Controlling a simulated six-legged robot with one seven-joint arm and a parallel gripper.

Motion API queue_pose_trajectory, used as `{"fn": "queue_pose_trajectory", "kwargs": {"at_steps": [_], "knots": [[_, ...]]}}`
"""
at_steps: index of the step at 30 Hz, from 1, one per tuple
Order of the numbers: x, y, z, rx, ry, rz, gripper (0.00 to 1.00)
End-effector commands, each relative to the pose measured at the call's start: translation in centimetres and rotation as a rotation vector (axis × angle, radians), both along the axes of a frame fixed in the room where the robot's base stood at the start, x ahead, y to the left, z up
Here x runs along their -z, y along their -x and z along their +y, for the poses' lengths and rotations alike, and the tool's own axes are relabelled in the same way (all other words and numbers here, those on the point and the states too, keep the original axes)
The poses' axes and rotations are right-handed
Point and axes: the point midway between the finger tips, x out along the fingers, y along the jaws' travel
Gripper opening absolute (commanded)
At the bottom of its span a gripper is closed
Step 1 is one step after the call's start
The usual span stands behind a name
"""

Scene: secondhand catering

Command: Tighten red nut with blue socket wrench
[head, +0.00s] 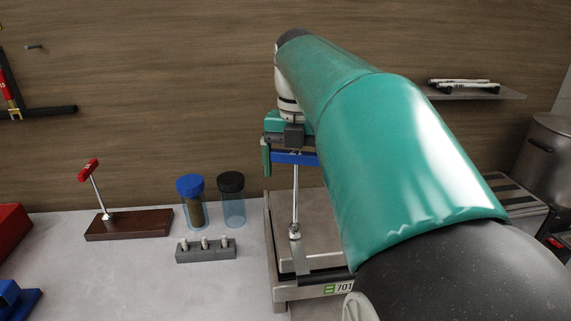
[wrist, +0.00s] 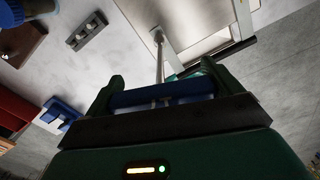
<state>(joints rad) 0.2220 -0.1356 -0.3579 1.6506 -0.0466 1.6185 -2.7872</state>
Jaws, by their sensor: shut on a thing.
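My gripper (head: 291,152) is shut on the blue handle of a T-shaped socket wrench (head: 306,159), at the centre of the head view. The wrench's steel shaft hangs down, nearly upright, with its socket end in front of or over a grey metal appliance. I cannot tell whether the socket touches anything. In the wrist view, the fingers (wrist: 160,88) stand at both ends of the blue handle (wrist: 137,98), and the shaft runs away from them. I cannot make out a red nut. A second T-shaped wrench with a red handle (head: 88,170) stands tilted in a dark wooden block (head: 128,225).
The metal appliance (head: 279,292), labelled 701, stands under my gripper. A grey block with three studs (head: 207,252), a blue-lidded jar (head: 191,187) and a black-lidded jar (head: 231,182) stand left of it. A pot (head: 541,150) is far right. The pale counter's front left is partly clear.

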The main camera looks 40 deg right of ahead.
Motion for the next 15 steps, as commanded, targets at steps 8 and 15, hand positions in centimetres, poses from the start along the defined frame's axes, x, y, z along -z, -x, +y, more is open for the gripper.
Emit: {"fn": "queue_pose_trajectory", "kwargs": {"at_steps": [8, 15], "knots": [[-0.08, -0.02, 0.02, -0.088, 0.001, -0.002, 0.54], [-0.35, -0.05, 0.00, -0.086, 0.001, -0.003, 0.54]]}}
